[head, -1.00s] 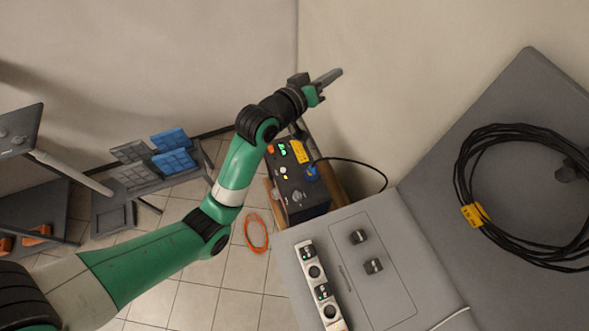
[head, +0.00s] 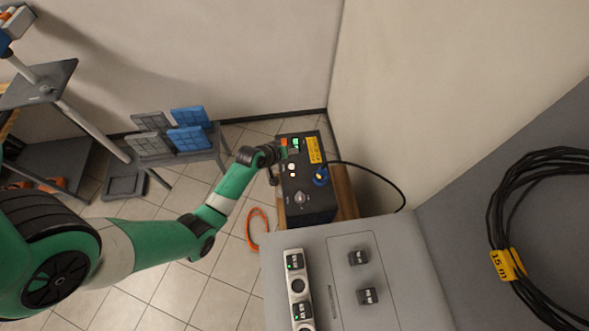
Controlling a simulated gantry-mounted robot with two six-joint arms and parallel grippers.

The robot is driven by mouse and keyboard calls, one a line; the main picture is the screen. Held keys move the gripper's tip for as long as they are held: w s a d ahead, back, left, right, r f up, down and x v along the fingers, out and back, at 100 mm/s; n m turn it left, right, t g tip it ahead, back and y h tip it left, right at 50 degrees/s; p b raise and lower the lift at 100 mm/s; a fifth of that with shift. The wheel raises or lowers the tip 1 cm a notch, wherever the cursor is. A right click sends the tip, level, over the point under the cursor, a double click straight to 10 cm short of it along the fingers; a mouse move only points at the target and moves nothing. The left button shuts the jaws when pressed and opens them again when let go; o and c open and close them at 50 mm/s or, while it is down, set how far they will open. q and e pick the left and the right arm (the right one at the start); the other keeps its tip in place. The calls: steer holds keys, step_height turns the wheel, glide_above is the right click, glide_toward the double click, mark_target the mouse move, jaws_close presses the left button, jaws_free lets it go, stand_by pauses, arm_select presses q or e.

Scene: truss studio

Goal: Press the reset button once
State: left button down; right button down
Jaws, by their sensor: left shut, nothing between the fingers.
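The dark control box (head: 318,205) stands right of my left wrist in the head view. Its top panel carries small lit green and orange parts, small pale round buttons (head: 292,167), a yellow label (head: 314,150), a blue connector (head: 320,176) and a grey knob (head: 300,197). The lettering is too small to read, so I cannot tell which button is reset. My left gripper (head: 273,177) is shut and empty at the box's left edge, mostly hidden by its own wrist. I cannot tell whether it touches the box. My right gripper is not in view.
A grey cabinet top (head: 400,300) with a switch strip (head: 297,285) is in front of the box. A black cable (head: 378,173) arcs right from the box. An orange ring (head: 257,229) lies on the tiled floor.

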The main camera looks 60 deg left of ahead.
arm_select(q)
steer(key=shift+s+a+f, duration=0.25)
steer(key=shift+s+a, duration=0.05)
steer(key=shift+a, duration=0.15)
steer(key=b, duration=0.7)
glide_above(290, 169)
step_height(290, 169, down, 8)
steer(key=shift+r, duration=0.25)
steer(key=shift+f+b, duration=0.65)
steer(key=shift+b, duration=0.05)
steer(key=shift+f, duration=0.1)
stand_by(0.7)
steer(key=shift+f, duration=0.3)
